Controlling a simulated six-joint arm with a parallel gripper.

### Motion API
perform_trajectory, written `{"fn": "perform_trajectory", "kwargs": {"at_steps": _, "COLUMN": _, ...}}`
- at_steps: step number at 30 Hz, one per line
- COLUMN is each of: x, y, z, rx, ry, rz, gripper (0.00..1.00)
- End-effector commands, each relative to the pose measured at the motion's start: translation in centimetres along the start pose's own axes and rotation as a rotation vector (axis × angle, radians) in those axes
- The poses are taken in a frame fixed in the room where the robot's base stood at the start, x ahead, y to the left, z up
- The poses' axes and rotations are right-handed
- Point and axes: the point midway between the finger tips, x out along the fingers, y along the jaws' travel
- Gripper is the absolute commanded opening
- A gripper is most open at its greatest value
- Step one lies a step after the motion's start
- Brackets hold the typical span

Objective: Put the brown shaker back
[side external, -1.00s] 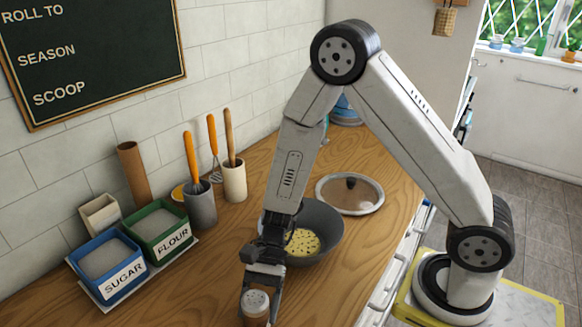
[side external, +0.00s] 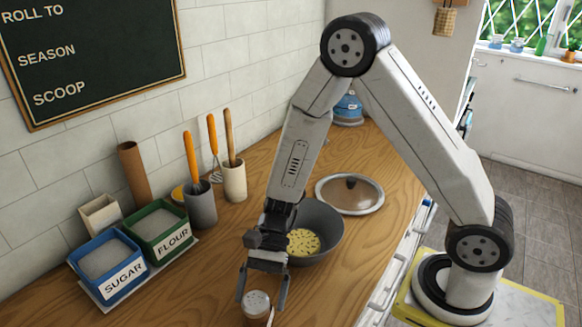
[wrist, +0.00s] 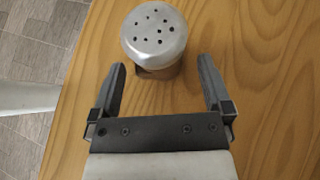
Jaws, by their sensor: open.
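The brown shaker (side external: 256,304) stands upright on the wooden counter at the bottom of the side view, its lower part cut off by the frame edge. In the wrist view its silver perforated lid (wrist: 153,38) shows just beyond the fingertips, centred between them, with a bit of the body under it. My gripper (side external: 262,303) is open, its fingers pointing down at the shaker in the side view. In the wrist view my gripper (wrist: 161,68) has its two fingers spread wide with nothing between them.
A dark bowl (side external: 328,222) with yellow contents stands close behind my gripper, with a round lid (side external: 372,207) beyond it. Blue sugar (side external: 105,283) and green flour (side external: 170,250) boxes stand at left. Utensil holders (side external: 201,212) stand near the wall. The counter between boxes and shaker is clear.

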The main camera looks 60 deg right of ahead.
Motion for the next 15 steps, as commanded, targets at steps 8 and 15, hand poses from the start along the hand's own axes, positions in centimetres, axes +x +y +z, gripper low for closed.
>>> {"fn": "perform_trajectory", "kwargs": {"at_steps": 8, "x": -4.7, "y": -0.1, "z": 0.0, "rx": -0.001, "ry": 0.002, "rz": -0.005, "gripper": 1.00}}
{"fn": "perform_trajectory", "kwargs": {"at_steps": 15, "x": -8.1, "y": -0.1, "z": 0.0, "rx": -0.001, "ry": 0.002, "rz": -0.003, "gripper": 1.00}}
